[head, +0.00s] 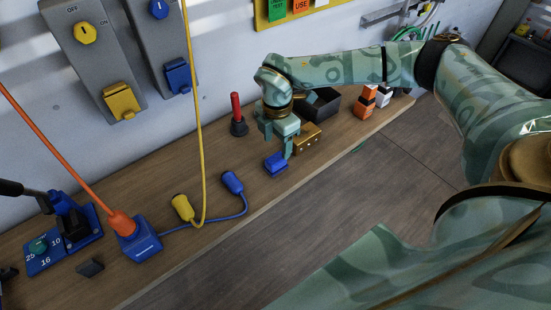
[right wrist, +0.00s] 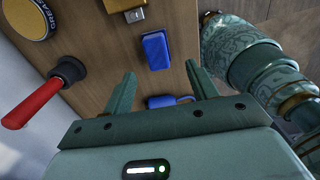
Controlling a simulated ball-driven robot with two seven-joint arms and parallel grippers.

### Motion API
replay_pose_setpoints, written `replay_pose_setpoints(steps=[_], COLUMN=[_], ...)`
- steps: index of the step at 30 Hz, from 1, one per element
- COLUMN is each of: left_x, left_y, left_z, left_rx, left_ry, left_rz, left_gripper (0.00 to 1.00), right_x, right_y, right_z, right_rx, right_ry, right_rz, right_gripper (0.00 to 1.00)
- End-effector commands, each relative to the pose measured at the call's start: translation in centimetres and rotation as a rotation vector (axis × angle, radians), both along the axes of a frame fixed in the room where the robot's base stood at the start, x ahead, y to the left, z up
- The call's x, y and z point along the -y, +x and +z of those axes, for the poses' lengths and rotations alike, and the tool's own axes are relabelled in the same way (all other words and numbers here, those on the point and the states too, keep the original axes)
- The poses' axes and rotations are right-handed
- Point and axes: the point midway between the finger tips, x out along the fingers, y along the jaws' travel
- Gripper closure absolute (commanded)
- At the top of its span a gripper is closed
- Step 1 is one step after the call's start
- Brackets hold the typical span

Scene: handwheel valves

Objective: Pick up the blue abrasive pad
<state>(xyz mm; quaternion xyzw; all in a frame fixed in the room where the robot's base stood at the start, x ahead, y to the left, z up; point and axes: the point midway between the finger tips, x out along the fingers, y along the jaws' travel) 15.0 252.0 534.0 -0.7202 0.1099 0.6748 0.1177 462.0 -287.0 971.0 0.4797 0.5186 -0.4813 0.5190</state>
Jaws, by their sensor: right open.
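The blue abrasive pad (head: 276,163) is a small blue block lying on the wooden bench near its front edge. My right gripper (head: 277,146) is above it, pointing down, with its jaws open and empty. In the right wrist view the pad (right wrist: 157,50) shows beyond the open fingertips (right wrist: 160,73), roughly centred between them. The fingers do not appear to touch it. My left gripper is in neither view.
A brass-coloured block (head: 306,139) stands close beside the pad. A red handle on a dark base (head: 237,114) stands behind, to the left. Blue (head: 232,182) and yellow (head: 183,207) cable connectors lie further left. A dark open bin (head: 322,108) and an orange-black item (head: 365,101) are to the right.

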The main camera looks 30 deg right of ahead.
Motion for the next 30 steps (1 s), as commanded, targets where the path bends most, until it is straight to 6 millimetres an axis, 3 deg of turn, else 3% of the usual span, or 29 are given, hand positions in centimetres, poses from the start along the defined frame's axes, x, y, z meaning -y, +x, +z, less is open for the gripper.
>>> replay_pose_setpoints(steps=[15,23,28,30], left_x=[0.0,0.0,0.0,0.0], left_y=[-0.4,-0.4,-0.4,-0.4], left_z=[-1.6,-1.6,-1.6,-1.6], left_rx=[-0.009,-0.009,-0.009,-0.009], left_ry=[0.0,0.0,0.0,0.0], left_rz=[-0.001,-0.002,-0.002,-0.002], left_gripper=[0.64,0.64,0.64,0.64], right_x=[0.1,0.1,0.1,0.1], right_y=[0.5,0.5,0.5,0.5], right_z=[-6.4,-6.6,-6.5,-6.5], right_rx=[-0.002,0.001,0.001,0.001], right_ry=[0.002,0.002,0.002,0.002], right_rz=[0.002,0.002,0.002,0.002], right_gripper=[0.42,0.42,0.89,0.9])
